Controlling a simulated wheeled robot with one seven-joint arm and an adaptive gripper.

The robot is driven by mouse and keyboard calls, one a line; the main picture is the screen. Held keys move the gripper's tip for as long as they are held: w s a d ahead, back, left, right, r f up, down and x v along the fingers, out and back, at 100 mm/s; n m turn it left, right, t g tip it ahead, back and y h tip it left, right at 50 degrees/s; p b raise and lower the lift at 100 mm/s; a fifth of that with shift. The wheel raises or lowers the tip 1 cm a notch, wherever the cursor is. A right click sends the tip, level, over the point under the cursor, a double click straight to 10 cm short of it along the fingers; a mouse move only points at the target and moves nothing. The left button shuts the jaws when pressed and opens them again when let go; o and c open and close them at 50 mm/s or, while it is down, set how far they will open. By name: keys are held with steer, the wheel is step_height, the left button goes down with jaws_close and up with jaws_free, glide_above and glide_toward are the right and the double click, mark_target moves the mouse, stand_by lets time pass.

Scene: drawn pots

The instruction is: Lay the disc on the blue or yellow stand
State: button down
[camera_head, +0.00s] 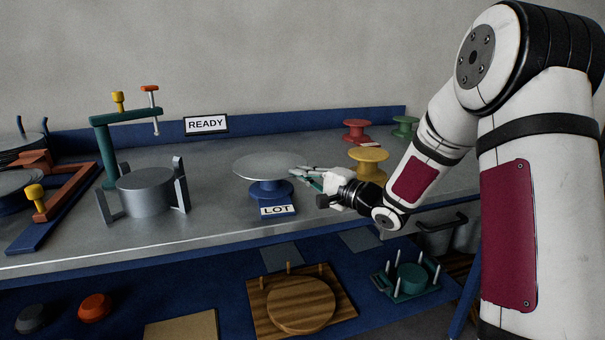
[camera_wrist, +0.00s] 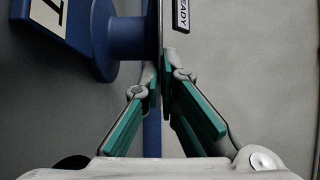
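A thin grey disc (camera_head: 266,166) lies level over the blue stand (camera_head: 270,188) in the head view, covering its top. In the wrist view the disc (camera_wrist: 159,22) is edge-on, close against the blue stand (camera_wrist: 126,38); whether it bears fully on it I cannot tell. My gripper (camera_head: 297,171) is at the disc's right edge, away from the stand's column. In the wrist view my gripper (camera_wrist: 161,72) has its fingertips drawn close together on either side of the rim, shut on it. The yellow stand (camera_head: 368,160) is empty, behind and right of my gripper.
A LOT label (camera_head: 276,210) is in front of the blue stand. A grey pot (camera_head: 146,192) between brackets and a green post (camera_head: 104,150) stand left. Red (camera_head: 357,130) and green (camera_head: 404,126) stands are at the back right. A READY sign (camera_head: 206,124) is behind.

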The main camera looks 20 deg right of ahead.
steer(key=c, duration=1.7)
jaws_free()
steer(key=v, duration=1.2)
